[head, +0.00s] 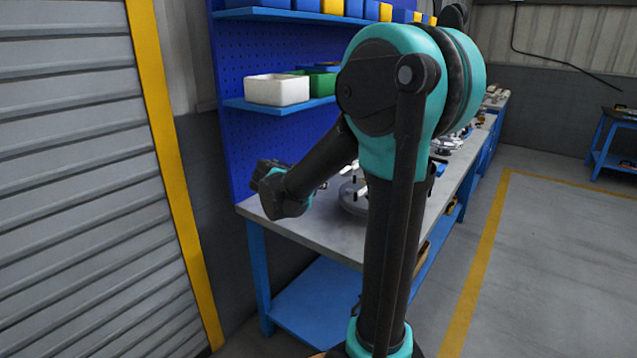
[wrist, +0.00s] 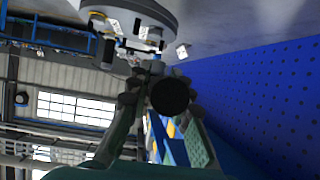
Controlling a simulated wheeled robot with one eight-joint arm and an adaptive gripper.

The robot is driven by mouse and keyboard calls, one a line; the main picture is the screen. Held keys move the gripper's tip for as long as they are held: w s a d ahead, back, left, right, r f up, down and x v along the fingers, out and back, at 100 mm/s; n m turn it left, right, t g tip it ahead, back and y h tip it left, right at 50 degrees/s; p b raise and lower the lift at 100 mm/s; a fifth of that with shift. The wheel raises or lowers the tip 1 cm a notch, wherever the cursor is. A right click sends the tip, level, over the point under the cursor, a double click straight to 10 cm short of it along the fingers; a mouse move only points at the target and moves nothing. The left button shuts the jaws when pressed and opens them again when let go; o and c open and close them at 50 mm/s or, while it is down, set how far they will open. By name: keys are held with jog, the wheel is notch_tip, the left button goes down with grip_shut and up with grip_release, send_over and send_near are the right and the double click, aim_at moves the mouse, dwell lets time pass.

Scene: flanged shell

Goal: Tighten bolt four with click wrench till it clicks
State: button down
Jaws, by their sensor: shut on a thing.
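The flanged shell (wrist: 150,8) is a grey round flange at the top of the wrist view, with dark bolts and small white tags around it; I cannot tell which bolt is bolt four. In the head view the shell (head: 353,197) shows partly behind my arm on the bench. My gripper (wrist: 158,92) is shut on a dark tool with a round black end (wrist: 170,97), which looks like the click wrench. The tool's far part reaches toward the flange; whether it sits on a bolt is hidden. In the head view my forearm mostly hides the gripper.
The grey workbench (head: 330,237) has blue legs and runs back to the right with other parts on it. A blue pegboard (head: 240,150) stands behind it, its shelf holding a white bin (head: 276,89) and a green bin (head: 318,82). Open floor lies to the right.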

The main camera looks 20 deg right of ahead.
jog(key=shift+s+d+r, duration=0.2)
jog(key=shift+s+r, duration=0.15)
jog(key=shift+r, duration=0.15)
jog(key=shift+m, duration=0.3)
jog(key=shift+f, duration=3.95)
jog(key=shift+w+a+g, duration=0.1)
jog(key=shift+a+g, duration=0.05)
jog(key=shift+g, duration=0.15)
jog(key=w+a+m+g+h, duration=0.3)
jog(key=w+a+m+g, duration=0.1)
jog(key=w, duration=0.4)
jog(key=shift+w+m+g, duration=0.2)
jog(key=shift+m+g, duration=0.5)
